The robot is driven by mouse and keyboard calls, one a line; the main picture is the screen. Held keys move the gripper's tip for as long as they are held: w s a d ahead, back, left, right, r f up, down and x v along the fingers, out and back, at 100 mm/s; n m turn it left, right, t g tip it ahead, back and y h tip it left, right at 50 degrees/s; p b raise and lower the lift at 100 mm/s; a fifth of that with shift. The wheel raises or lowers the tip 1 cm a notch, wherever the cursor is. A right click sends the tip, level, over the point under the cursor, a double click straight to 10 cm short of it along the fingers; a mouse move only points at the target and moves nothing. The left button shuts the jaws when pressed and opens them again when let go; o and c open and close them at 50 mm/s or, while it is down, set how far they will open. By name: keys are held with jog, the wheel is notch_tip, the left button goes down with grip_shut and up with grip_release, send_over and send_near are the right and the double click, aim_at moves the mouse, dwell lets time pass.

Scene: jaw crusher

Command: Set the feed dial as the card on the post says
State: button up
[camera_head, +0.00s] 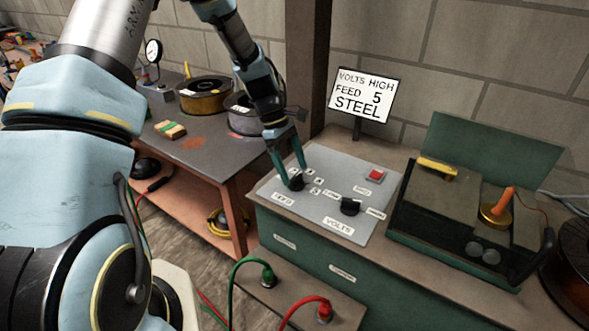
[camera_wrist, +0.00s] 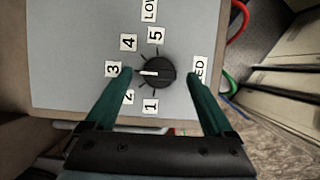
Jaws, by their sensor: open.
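The card (camera_head: 362,97) on the post reads "VOLTS HIGH, FEED 5, STEEL". The black feed dial (camera_head: 296,182) is on the grey panel (camera_head: 335,172), above its FEED label. In the wrist view the feed dial (camera_wrist: 160,73) has numbers 1 to 5 around it, and its white pointer line aims at 3. My gripper (camera_head: 295,178) is open over the dial. In the wrist view my gripper (camera_wrist: 158,77) has one green finger on each side of the dial, with gaps seen between fingers and knob. Whether the fingertips reach down level with the knob is unclear.
A black volts knob (camera_head: 350,206) and a red button (camera_head: 375,175) are on the same panel. A green welder case (camera_head: 470,205) stands to the right. Green (camera_head: 268,274) and red (camera_head: 324,310) cable plugs sit in front. A workbench with wire spools (camera_head: 204,95) is at left.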

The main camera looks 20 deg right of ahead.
jog(key=shift+x, duration=0.8)
jog(key=shift+c, duration=0.3)
jog(key=shift+a, duration=0.1)
jog(key=c, duration=1.3)
